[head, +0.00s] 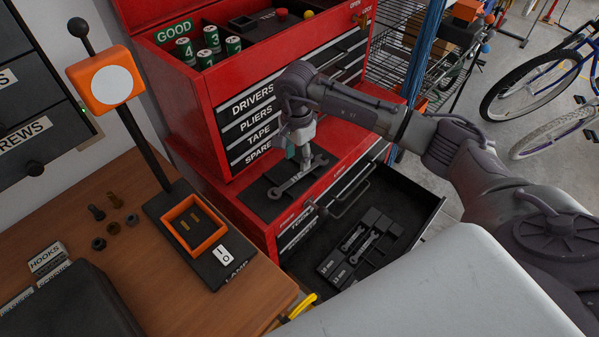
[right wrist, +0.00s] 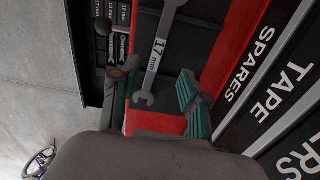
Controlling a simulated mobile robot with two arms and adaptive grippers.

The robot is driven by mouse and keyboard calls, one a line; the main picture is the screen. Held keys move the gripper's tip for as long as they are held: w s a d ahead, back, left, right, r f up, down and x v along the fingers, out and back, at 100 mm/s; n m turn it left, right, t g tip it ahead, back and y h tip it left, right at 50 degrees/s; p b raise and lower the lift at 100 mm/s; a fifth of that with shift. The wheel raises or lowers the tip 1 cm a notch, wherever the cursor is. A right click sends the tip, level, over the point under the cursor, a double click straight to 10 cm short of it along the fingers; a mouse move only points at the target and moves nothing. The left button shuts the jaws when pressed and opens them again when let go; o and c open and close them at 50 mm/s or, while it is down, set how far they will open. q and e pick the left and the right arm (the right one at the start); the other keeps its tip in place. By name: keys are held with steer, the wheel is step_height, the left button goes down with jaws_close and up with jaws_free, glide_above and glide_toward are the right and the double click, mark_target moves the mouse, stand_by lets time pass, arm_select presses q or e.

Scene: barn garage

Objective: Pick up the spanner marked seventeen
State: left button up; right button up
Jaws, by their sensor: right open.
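The spanner marked 17 mm (right wrist: 158,50) lies on a dark mat on the red ledge of the tool chest. In the head view the spanner (head: 287,184) shows partly under my right gripper (head: 303,162), which points down over it. In the right wrist view my right gripper (right wrist: 156,98) is open, with teal pads on either side of the spanner's lower open jaw. The pads stand apart from the spanner, and nothing is held. I cannot tell the exact height above the mat. My left gripper is not in view.
An open black drawer (head: 413,218) below the ledge holds other spanners in a marked tray (head: 345,262). The red chest's labelled drawer fronts (head: 250,102) rise close behind my gripper. A wooden bench (head: 190,310) with a lamp base (head: 212,262) stands at left.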

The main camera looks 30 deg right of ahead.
mark_target(300, 175)
steer(key=f+p, duration=0.2)
steer(key=f, duration=0.2)
steer(key=shift+s+d+p, duration=0.15)
steer(key=shift+s+p, duration=0.1)
steer(key=shift+p, duration=0.15)
steer(key=shift+f, duration=0.7)
steer(key=shift+w, duration=0.1)
jaws_close()
